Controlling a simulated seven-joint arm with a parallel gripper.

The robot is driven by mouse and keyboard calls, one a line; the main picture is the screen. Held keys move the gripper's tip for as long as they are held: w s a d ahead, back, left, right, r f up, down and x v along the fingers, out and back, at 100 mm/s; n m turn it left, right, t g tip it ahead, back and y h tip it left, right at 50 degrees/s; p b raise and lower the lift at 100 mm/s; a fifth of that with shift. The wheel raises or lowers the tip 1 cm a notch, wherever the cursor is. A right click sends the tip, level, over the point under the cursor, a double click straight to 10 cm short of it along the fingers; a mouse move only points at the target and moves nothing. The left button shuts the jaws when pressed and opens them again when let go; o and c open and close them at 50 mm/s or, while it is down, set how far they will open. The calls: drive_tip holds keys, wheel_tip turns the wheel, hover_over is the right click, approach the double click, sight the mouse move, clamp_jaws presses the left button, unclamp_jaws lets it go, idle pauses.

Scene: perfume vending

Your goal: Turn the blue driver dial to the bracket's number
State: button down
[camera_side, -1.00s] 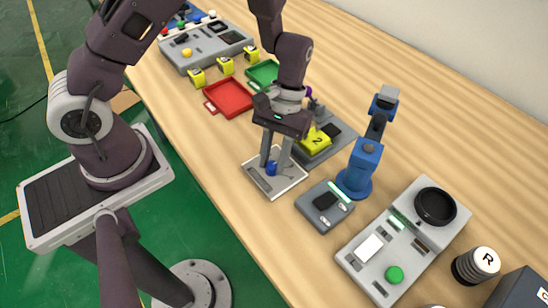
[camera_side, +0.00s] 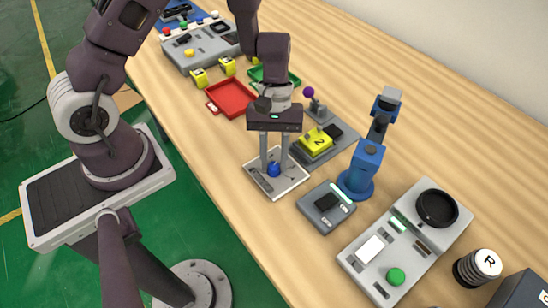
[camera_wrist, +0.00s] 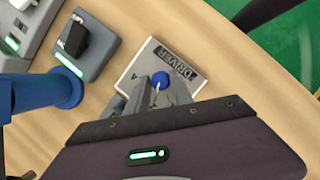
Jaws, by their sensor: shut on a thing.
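The blue driver dial (camera_side: 273,169) sits on a pale square plate (camera_side: 291,184) on the table. In the wrist view the dial (camera_wrist: 160,80) is round with a light pointer line, and the plate (camera_wrist: 128,82) has a dark strip lettered DRIVER. My gripper (camera_side: 274,166) points down from above with its fingers on either side of the dial, shut on it. In the wrist view the fingers partly hide the plate. The bracket (camera_side: 316,142) is a yellow block with a black 2 on it, lying on a grey base right behind the plate.
A small blue arm (camera_side: 362,165) stands right of the plate. A dark grey box (camera_side: 325,207) with a switch is in front of it. A larger grey console (camera_side: 410,235) stands farther right. A red tray (camera_side: 232,98) and yellow cubes (camera_side: 228,66) are at the back left.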

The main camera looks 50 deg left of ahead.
drive_tip(key=c, duration=1.1)
unclamp_jaws()
drive_tip(key=shift+c, duration=0.2)
drive_tip(key=v, duration=0.7)
drive_tip(key=shift+r, duration=0.15)
wheel_tip(320, 180, up, 12)
drive_tip(key=s+m+t+y, duration=0.1)
drive_tip(key=s+m+t, duration=0.2)
drive_tip(key=m, duration=0.1)
drive_tip(key=s+a+r+m+t+y, duration=0.2)
drive_tip(key=s+a+r+m+t, duration=0.2)
drive_tip(key=s+r, duration=0.4)
drive_tip(key=s+m+t, duration=0.1)
drive_tip(key=s+m, duration=0.1)
drive_tip(key=s, duration=0.1)
drive_tip(key=shift+r+t+y, duration=0.3)
drive_tip(key=shift+r, duration=0.05)
